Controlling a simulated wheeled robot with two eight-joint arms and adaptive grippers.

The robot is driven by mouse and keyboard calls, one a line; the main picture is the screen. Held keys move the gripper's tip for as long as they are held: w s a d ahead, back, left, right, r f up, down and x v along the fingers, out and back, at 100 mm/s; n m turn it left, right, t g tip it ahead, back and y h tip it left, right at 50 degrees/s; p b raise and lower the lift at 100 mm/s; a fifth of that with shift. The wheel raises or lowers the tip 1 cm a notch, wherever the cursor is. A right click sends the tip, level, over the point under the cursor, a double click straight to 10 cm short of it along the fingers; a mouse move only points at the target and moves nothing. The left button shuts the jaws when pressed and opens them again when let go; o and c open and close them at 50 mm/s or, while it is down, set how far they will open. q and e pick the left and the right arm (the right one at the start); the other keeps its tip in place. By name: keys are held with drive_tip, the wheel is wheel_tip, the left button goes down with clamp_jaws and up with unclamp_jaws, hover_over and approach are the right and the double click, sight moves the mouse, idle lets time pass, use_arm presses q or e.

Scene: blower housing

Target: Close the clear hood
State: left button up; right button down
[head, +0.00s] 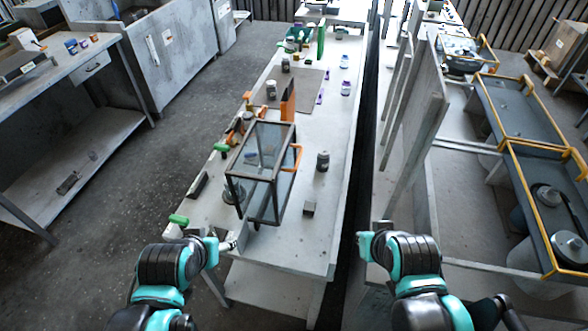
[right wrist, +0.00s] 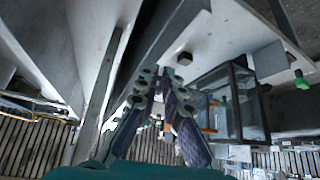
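The clear hood (head: 262,180) is a box of see-through panels in a dark frame, standing on the long white bench. An orange handle (head: 298,157) is on its right side. The hood also shows in the right wrist view (right wrist: 226,100), right of my fingers. I cannot tell how far it is open. My left gripper (head: 232,244) is at the bench's near end, in front of and below the hood, apart from it; its fingers are too small to read. My right gripper (right wrist: 158,76) has a gap between its fingertips, holds nothing, and is off the bench's near right corner.
A dark jar (head: 322,160) and a small dark block (head: 308,208) stand right of the hood. A green-ended tool (head: 179,219) lies at the bench's near left. An upright grey panel (head: 415,115) stands beyond a narrow gap on the right. The bench's near right surface is clear.

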drive_tip(key=w+a+r+m+y+p, duration=0.1)
drive_tip(key=w+a+r+y+p, duration=0.1)
drive_tip(key=w+r+p, duration=0.5)
drive_tip(key=w+a+r+m+y+p, duration=0.1)
drive_tip(key=w+a+r+y+p, duration=0.3)
drive_tip(key=w, duration=0.6)
drive_tip(key=w+a+f+h, duration=0.1)
drive_tip(key=w+a+f, duration=0.4)
drive_tip(key=f, duration=0.3)
drive_tip(key=shift+w+a+g+b, duration=0.3)
drive_tip(key=shift+w+a+b, duration=0.1)
drive_tip(key=shift+w, duration=0.2)
drive_tip(key=shift+f, duration=0.1)
drive_tip(key=shift+n+h, duration=0.3)
